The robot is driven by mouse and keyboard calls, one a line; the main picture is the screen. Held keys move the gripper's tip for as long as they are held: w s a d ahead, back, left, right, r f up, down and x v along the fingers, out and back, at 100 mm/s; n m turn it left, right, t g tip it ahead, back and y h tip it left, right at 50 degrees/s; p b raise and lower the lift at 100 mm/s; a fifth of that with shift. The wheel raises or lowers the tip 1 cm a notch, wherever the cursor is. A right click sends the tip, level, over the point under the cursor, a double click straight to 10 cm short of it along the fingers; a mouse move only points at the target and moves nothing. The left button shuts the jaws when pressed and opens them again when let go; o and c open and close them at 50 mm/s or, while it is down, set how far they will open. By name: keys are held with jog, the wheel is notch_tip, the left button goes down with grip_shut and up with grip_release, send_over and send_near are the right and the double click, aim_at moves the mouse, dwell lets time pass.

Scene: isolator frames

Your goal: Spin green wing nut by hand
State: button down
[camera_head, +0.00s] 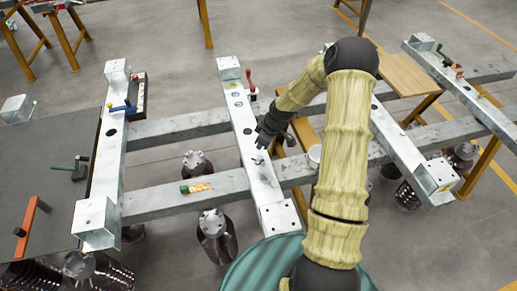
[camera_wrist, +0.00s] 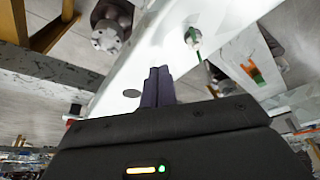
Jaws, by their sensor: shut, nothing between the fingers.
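The green wing nut (camera_head: 258,161) is a small dark green piece on the top face of the middle grey metal beam (camera_head: 241,118). In the wrist view a green-tipped bolt with a thin green wing (camera_wrist: 194,40) stands on the pale beam, up and right of my fingers. My gripper (camera_head: 261,144) is over the same beam, just beyond the nut in the head view. In the wrist view my gripper's dark fingers (camera_wrist: 158,72) are together, with nothing between them. They look apart from the nut; the height gap is hard to judge.
A red-handled clamp (camera_head: 250,81) stands farther along the beam. A green and orange item (camera_head: 195,188) lies on the near crossbeam. Dark ribbed insulators hang below the frame. A dark table (camera_head: 55,160) is at left.

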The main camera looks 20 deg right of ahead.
notch_tip(320, 180, up, 8)
jog(key=s+a, duration=0.1)
jog(key=s, duration=0.2)
jog(key=shift+a+r, duration=0.15)
jog(key=shift+r, duration=0.05)
jog(key=shift+w, duration=0.1)
